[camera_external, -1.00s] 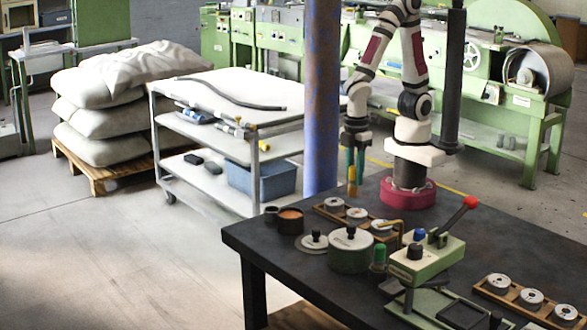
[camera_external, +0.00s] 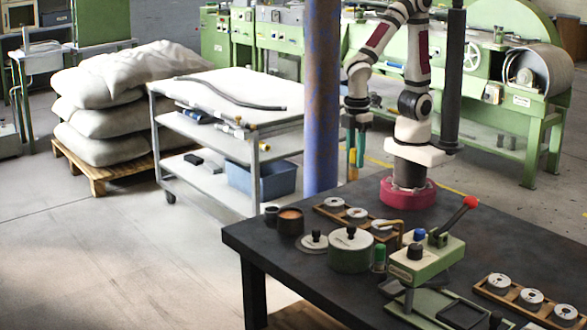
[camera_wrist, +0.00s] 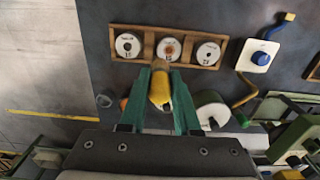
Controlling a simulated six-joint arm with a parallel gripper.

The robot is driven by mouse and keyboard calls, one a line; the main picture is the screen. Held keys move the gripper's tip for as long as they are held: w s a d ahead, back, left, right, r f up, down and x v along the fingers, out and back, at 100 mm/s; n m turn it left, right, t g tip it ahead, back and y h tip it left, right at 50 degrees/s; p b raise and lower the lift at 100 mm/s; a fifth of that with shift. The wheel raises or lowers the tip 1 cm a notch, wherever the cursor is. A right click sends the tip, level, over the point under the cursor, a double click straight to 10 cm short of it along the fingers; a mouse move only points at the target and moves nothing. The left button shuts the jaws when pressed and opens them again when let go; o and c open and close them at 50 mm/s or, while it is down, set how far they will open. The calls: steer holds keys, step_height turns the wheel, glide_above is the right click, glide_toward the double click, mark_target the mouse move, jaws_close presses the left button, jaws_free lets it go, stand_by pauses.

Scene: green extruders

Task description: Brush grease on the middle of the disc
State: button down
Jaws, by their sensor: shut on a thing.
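My gripper (camera_wrist: 160,98) has green fingers shut on a yellow brush (camera_wrist: 160,88). In the external view my gripper (camera_external: 355,148) holds the brush (camera_external: 352,174) upright above the table's far edge. In the wrist view the brush points towards the middle disc (camera_wrist: 167,50), which shows an orange-brown patch at its centre. This disc lies between two others (camera_wrist: 127,46) (camera_wrist: 208,53) with clean pale faces in a wooden rack (camera_wrist: 148,44). A brown cup (camera_external: 290,224) with orange contents stands near the rack.
A round green pot (camera_external: 351,255) with a black knob, a small lid (camera_external: 313,246) and a green press (camera_external: 420,265) with a red-knobbed lever crowd the front. A second rack of discs (camera_external: 515,297) is at right. A blue pillar (camera_external: 322,100) stands behind the table.

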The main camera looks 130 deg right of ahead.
mark_target(354, 180)
steer(key=shift+f, duration=0.1)
stand_by(0.4)
steer(key=shift+f, duration=3.4)
steer(key=shift+f, duration=1.05)
steer(key=shift+a, duration=2.05)
steer(key=shift+d, duration=2.05)
steer(key=shift+r, duration=3.05)
